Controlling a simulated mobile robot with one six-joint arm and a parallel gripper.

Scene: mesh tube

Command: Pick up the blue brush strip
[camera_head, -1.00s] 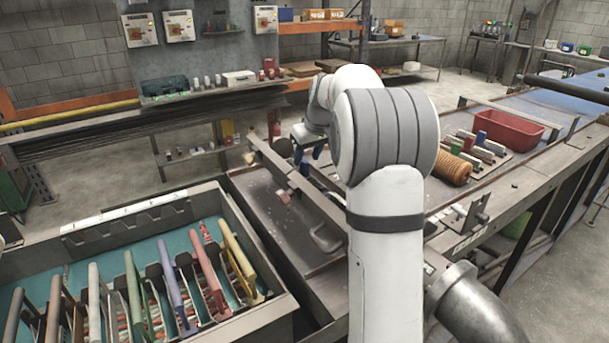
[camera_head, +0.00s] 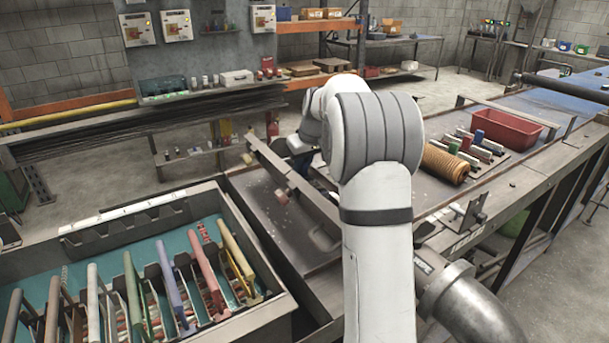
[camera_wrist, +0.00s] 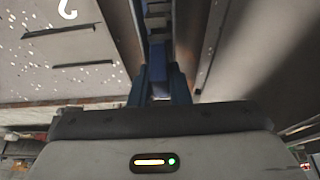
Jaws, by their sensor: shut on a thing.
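In the wrist view, my gripper (camera_wrist: 160,92) points into a narrow gap between metal plates. Its two blue fingers are shut on a dark blue piece, the blue brush strip (camera_wrist: 158,57), whose far part runs on into the shadowed gap. How deep it sits there cannot be told. In the head view, my arm hides the fingers and the strip; only the wrist shows, low over the metal bench beside the long rail.
A grey crate (camera_head: 140,211) at the lower left holds several coloured upright strips. The long metal rail (camera_head: 290,180) crosses the bench beside my wrist. To the right lie a red bin (camera_head: 507,130), a tan coil (camera_head: 445,163) and small coloured blocks.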

